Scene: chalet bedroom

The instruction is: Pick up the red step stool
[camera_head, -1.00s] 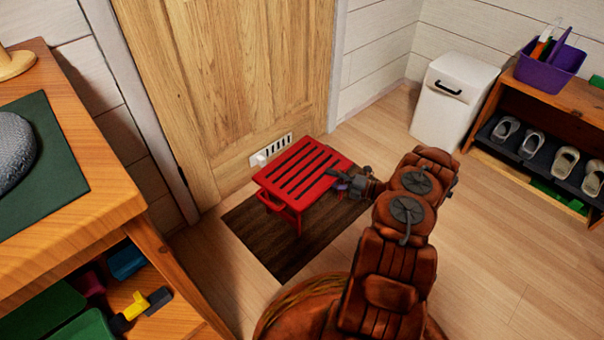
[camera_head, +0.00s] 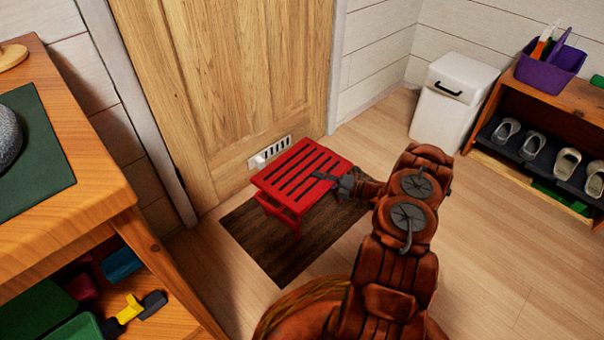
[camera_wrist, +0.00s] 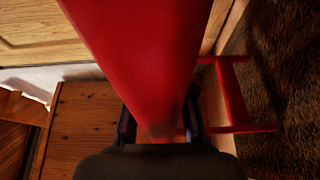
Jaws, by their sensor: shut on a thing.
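The red step stool (camera_head: 292,176) has a slatted top and stands out over the dark mat in front of the wooden door in the head view. My gripper (camera_head: 325,177) is at the right edge of its top, shut on the stool. In the wrist view, a red part of the stool (camera_wrist: 145,60) runs between the two dark fingers (camera_wrist: 158,128), and a red leg frame (camera_wrist: 232,95) shows to the right. Whether its feet touch the mat is hard to tell.
The dark brown mat (camera_head: 290,250) lies under the stool, with the door (camera_head: 230,80) behind. A wooden workbench (camera_head: 100,190) is at left. A white bin (camera_head: 450,100) and a shoe shelf (camera_head: 560,95) stand at right. The floor between is clear.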

